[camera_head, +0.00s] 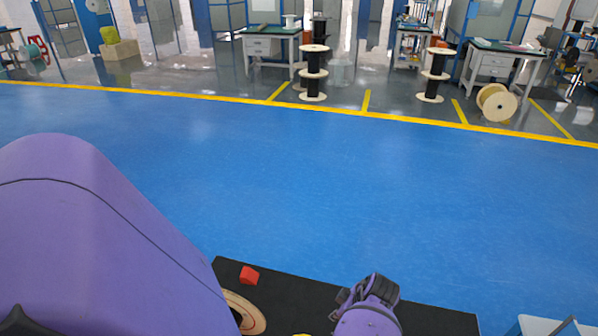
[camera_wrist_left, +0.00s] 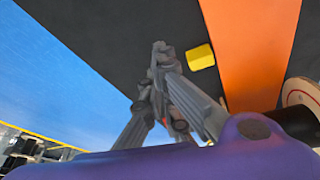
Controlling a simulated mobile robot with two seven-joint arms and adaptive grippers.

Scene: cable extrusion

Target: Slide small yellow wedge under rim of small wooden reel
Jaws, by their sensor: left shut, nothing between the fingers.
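The small yellow wedge (camera_wrist_left: 200,57) lies on a black surface beside an orange strip in the left wrist view. In the head view only a yellow sliver (camera_head: 303,334) shows at the bottom edge. A wooden reel (camera_head: 246,312) is partly hidden behind my purple arm; a pale round rim (camera_wrist_left: 300,95), probably a reel's, is cut off at the right of the wrist view.
A red block (camera_head: 249,275) sits on the black tabletop (camera_head: 435,318) near its far left corner. The orange strip (camera_wrist_left: 250,40) runs beside the wedge. Open blue floor lies beyond; large reels (camera_head: 313,75) and workbenches (camera_head: 270,45) stand far back.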

